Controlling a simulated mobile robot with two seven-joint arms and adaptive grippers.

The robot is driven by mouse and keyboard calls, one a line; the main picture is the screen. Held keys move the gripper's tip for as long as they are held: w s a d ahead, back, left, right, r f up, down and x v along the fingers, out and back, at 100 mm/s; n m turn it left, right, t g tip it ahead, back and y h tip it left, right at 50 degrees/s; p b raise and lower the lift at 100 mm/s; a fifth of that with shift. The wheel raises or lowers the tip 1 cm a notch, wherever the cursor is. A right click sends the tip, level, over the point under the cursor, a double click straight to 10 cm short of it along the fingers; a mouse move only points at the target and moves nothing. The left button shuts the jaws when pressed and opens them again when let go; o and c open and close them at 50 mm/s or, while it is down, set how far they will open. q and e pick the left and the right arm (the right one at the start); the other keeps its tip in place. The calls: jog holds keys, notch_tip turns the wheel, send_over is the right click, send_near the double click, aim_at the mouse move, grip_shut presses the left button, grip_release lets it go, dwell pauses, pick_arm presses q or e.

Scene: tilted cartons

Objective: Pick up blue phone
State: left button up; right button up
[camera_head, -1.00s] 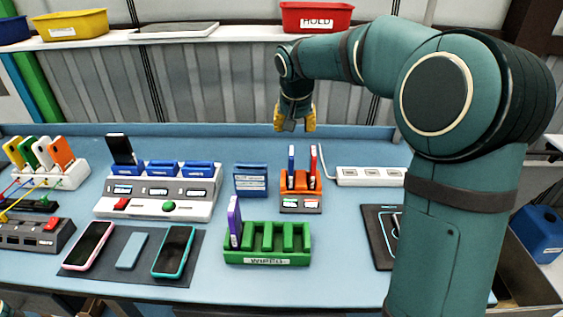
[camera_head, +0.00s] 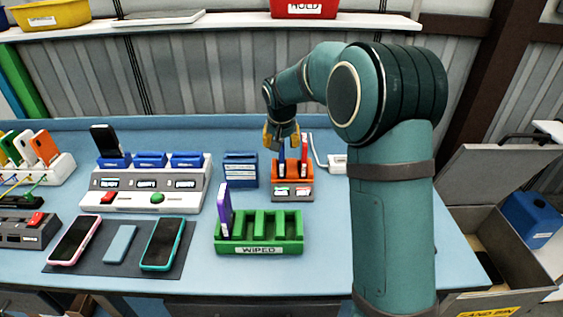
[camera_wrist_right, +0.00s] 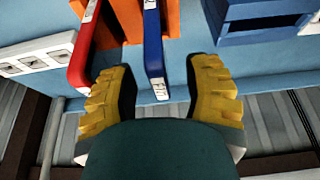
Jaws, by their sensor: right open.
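The blue phone (camera_head: 281,155) stands upright in the orange rack (camera_head: 292,180), left of a red phone (camera_head: 304,154). My right gripper (camera_head: 281,134) is over the rack, at the top of the blue phone. In the right wrist view the blue phone (camera_wrist_right: 153,45) shows between the two yellow-padded fingers of the open right gripper (camera_wrist_right: 160,85), with a gap on each side. The red phone (camera_wrist_right: 86,45) lies beside the left finger in that view. My left gripper is out of view.
A blue box (camera_head: 240,170) stands left of the orange rack. A green WIPED rack (camera_head: 260,235) with a purple phone (camera_head: 224,208) is in front. A white power strip (camera_head: 338,161) lies to the right. A grey charging station (camera_head: 150,198) stands further left.

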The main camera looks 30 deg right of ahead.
jog(key=shift+w+d+f, duration=0.25)
jog(key=shift+w+f, duration=0.05)
jog(key=shift+f, duration=0.35)
jog(key=shift+o, duration=0.2)
grip_shut()
